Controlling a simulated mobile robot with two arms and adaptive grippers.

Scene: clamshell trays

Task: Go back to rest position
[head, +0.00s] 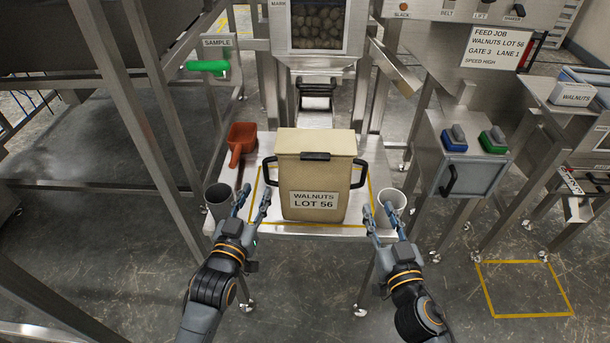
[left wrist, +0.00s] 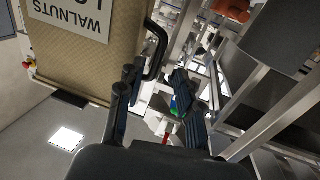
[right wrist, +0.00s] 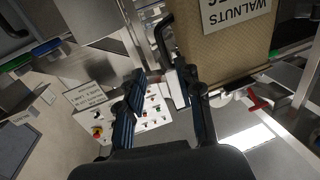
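My left gripper (head: 254,204) is open and empty, in front of the left side of a tan bin (head: 316,160) labelled WALNUTS LOT 56. My right gripper (head: 381,219) is open and empty at the bin's front right. The bin stands upright on a steel table inside a yellow outline, with black handles on its sides. In the left wrist view the bin (left wrist: 75,65) and one handle lie beyond my open fingers (left wrist: 158,95). In the right wrist view the bin (right wrist: 225,55) lies beyond my open fingers (right wrist: 168,95).
A control box (head: 462,160) stands right. A yellow floor square (head: 525,290) is empty.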

